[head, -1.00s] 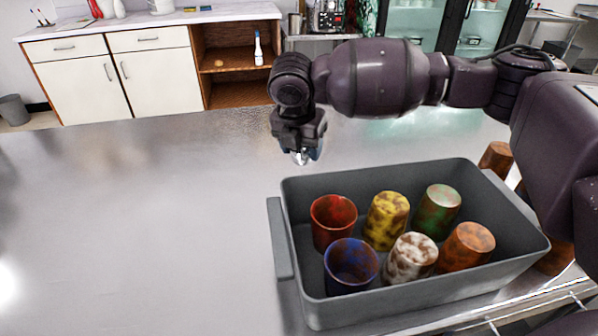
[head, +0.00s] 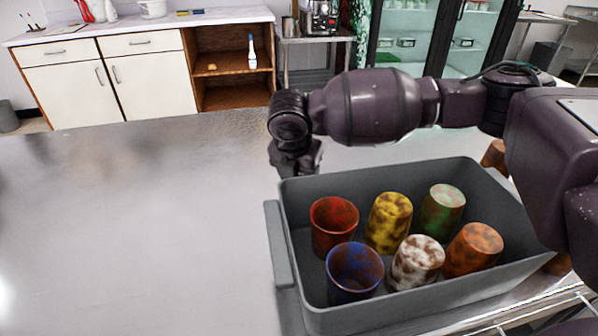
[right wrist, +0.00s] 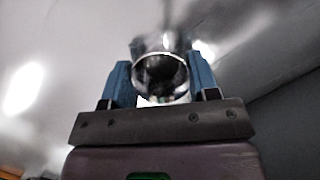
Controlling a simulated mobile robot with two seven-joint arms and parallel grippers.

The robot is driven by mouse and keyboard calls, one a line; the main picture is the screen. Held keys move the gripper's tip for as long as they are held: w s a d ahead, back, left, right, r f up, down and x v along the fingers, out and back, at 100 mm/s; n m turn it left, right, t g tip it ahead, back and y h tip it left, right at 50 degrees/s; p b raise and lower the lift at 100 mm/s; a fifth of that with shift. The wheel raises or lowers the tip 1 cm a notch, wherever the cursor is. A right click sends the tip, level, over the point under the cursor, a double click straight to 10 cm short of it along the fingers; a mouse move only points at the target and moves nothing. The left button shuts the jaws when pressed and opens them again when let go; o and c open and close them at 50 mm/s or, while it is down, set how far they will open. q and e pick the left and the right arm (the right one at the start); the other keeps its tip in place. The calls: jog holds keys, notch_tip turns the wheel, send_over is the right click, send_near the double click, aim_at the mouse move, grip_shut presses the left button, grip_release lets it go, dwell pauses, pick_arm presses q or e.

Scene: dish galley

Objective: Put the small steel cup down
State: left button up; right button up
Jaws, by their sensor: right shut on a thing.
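The small steel cup (right wrist: 161,75) is shiny and sits between the two blue fingers of my right gripper (right wrist: 164,84) in the right wrist view. The gripper is shut on it, and the cup's round rim faces the camera. In the head view my right gripper (head: 296,165) is low over the steel counter (head: 140,220), just behind the grey crate's far left corner. The crate hides the fingertips and the cup there. I cannot tell whether the cup touches the counter. My left gripper is not in view.
The grey crate (head: 278,245) holds several mottled cups; the red (head: 334,222) and blue (head: 354,270) ones stand open-side up, the others upside down. More brown cups (head: 495,155) stand beyond its right side. The counter left of the crate is clear.

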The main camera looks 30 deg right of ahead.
jog(key=o, duration=1)
jog(key=shift+c, duration=0.2)
jog(key=shift+r, duration=0.1)
